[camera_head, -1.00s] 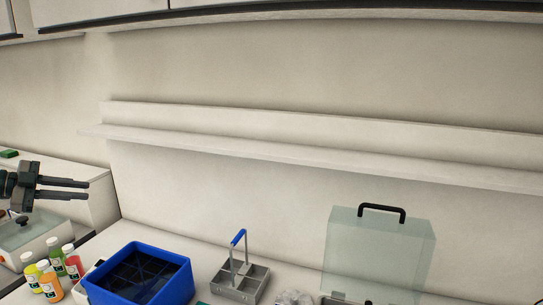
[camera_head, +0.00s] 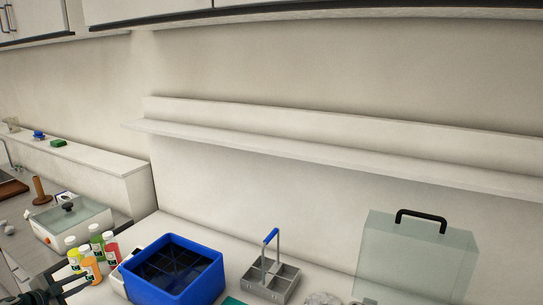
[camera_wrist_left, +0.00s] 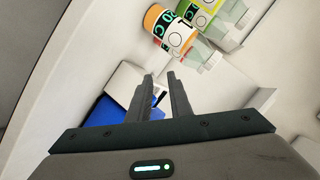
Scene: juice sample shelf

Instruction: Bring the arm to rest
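My left gripper (camera_head: 80,285) is at the bottom left of the head view, low in front of a group of juice bottles. In the left wrist view its two fingers (camera_wrist_left: 160,82) stand apart with nothing between them. The bottles are an orange one (camera_head: 90,268), a yellow one (camera_head: 74,258), a green one (camera_head: 97,241) and a red one (camera_head: 112,252). An orange-labelled bottle (camera_wrist_left: 170,28) and a green-labelled bottle (camera_wrist_left: 200,10) show beyond the fingers in the wrist view. My right gripper is not in view.
A blue crate (camera_head: 180,292) stands right of the bottles. A grey divided carrier (camera_head: 271,282) with a blue handle and a clear box (camera_head: 418,255) with a black handle are farther right. An empty wall shelf (camera_head: 330,151) runs above. A lidded box (camera_head: 68,222) stands left.

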